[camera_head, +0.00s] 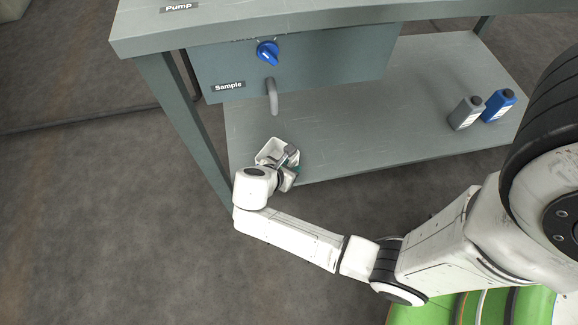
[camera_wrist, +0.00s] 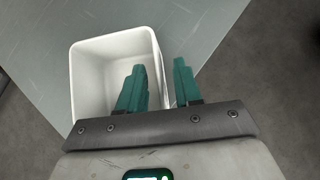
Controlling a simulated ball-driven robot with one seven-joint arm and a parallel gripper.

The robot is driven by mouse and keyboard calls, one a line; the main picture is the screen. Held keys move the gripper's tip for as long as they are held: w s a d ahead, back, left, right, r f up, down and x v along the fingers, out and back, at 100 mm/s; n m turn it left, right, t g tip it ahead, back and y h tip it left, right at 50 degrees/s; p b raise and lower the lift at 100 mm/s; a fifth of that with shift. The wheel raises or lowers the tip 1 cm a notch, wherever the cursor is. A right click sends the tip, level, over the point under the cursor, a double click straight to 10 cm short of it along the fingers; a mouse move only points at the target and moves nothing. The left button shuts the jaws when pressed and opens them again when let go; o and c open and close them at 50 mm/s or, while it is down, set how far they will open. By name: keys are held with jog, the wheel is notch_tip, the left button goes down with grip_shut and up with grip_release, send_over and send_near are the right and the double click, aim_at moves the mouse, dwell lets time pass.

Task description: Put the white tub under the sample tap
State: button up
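The white tub (camera_head: 266,148) is upright, empty and open-topped, near the front left edge of the lower shelf. It also shows in the wrist view (camera_wrist: 88,75). The sample tap (camera_head: 272,97) is a grey downturned spout below the blue knob; in the head view the tub is nearer to me than the spout. My gripper (camera_wrist: 160,75) is at the tub's right wall, with one green finger inside and the other outside. The fingers stand apart, with a gap showing beside the wall. In the head view my wrist partly hides the tub.
The shelf (camera_head: 350,120) is bare around the tub. A grey bottle (camera_head: 466,113) and a blue bottle (camera_head: 498,105) stand at its right end. The bench top (camera_head: 330,18) and the panel with the blue knob (camera_head: 267,53) overhang the shelf. A leg (camera_head: 185,115) stands at the left.

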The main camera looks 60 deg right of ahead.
jog(key=p+v, duration=0.6)
jog(key=v, duration=0.4)
jog(key=s+a+r+m+t+y, duration=0.2)
jog(key=s+r+m+y, duration=0.6)
jog(key=m, duration=0.9)
jog(key=shift+s+y+p, duration=0.4)
jog(key=shift+s+p, duration=0.05)
jog(key=shift+s, duration=0.6)
jog(key=shift+d, duration=0.1)
